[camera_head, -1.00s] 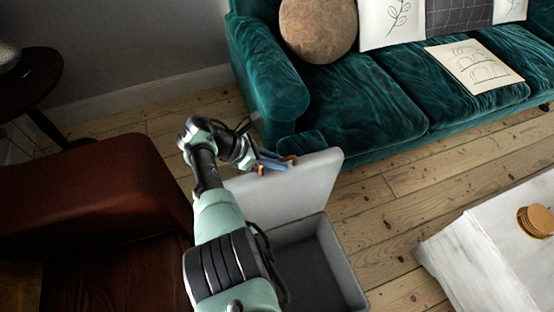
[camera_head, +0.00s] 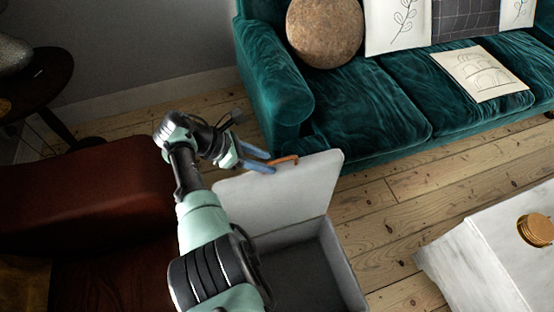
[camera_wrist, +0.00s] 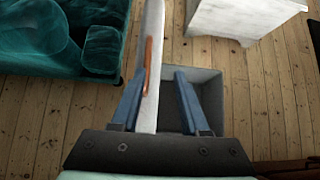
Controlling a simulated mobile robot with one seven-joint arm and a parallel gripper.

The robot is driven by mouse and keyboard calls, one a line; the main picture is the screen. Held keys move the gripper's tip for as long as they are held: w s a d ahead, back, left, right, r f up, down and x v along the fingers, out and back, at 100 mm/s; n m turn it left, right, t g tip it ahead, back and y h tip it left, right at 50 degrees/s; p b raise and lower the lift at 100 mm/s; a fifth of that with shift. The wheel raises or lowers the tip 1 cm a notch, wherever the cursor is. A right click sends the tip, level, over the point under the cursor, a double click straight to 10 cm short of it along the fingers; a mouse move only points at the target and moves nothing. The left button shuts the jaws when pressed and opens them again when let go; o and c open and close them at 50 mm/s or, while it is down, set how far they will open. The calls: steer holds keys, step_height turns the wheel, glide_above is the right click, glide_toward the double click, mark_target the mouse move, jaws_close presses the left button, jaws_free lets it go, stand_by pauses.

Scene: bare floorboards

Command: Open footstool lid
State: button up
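The footstool lid (camera_head: 290,190) is pale grey and stands raised, nearly upright, at the back edge of the footstool box (camera_head: 345,268). The open box shows a dark, empty inside; my arm hides its left part. A brown tab (camera_head: 286,159) sits at the lid's top edge. My gripper (camera_head: 262,158) is at that top edge, its blue fingers apart. In the wrist view the lid (camera_wrist: 152,75) passes edge-on between the fingers of my gripper (camera_wrist: 158,92), nearer the left one. I cannot tell whether that finger touches it. The right finger is clear of it.
A green velvet sofa (camera_head: 370,110) stands close behind the lid. A brown leather seat (camera_head: 90,190) is at left, with a dark round table (camera_head: 40,85) behind. A white table (camera_head: 500,250) is at right. Bare floorboards (camera_head: 390,205) lie between the footstool and that table.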

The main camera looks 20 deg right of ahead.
steer(key=v, duration=0.6)
steer(key=shift+a+r+p, duration=0.2)
steer(key=shift+a+p, duration=0.05)
steer(key=shift+p, duration=0.15)
